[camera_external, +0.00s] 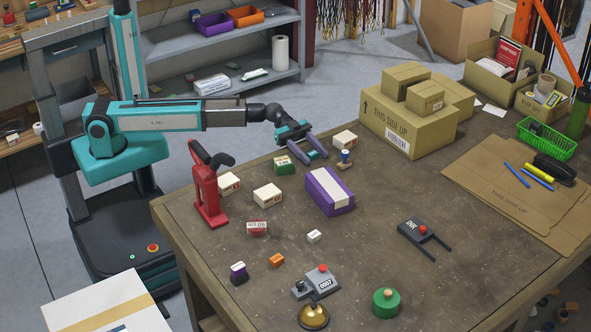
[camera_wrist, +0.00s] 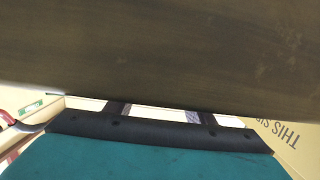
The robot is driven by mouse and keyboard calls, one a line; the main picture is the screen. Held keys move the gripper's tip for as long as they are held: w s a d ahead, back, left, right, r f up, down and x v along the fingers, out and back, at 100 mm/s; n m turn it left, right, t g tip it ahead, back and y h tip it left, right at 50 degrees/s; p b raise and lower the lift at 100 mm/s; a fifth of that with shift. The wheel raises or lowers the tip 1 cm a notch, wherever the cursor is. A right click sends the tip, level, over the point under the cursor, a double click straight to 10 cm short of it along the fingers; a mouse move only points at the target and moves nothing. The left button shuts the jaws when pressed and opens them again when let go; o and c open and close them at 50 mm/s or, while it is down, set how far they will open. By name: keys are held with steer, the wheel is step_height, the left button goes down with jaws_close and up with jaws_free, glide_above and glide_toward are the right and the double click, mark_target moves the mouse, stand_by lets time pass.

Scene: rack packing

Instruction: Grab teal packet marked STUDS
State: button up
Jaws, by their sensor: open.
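A small green packet with a white label (camera_external: 284,164) lies on the workbench, just left of my gripper in the outside view. It is the closest match to a teal packet, but its lettering is too small to read. My gripper (camera_external: 314,160) is open, with two separate fingers reaching down and to the right above the far left part of the bench. Nothing shows between them. The packet looks beside the fingers, not between them; the height gap cannot be told. The wrist view shows my gripper's dark fingers (camera_wrist: 161,115) spread apart, and no clear packet between them.
A white packet (camera_external: 345,140) and a stamp (camera_external: 345,159) stand right of my gripper. A purple box (camera_external: 330,191) is in front of it. White packets (camera_external: 267,195) and a red stand (camera_external: 208,190) are nearer left. Cardboard boxes (camera_external: 407,127) stand farther right.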

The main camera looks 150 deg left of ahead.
steer(key=c, duration=1.1)
steer(key=shift+r, duration=0.1)
steer(key=shift+c, duration=0.2)
step_height(320, 180, up, 28)
steer(key=p, duration=0.1)
stand_by(0.7)
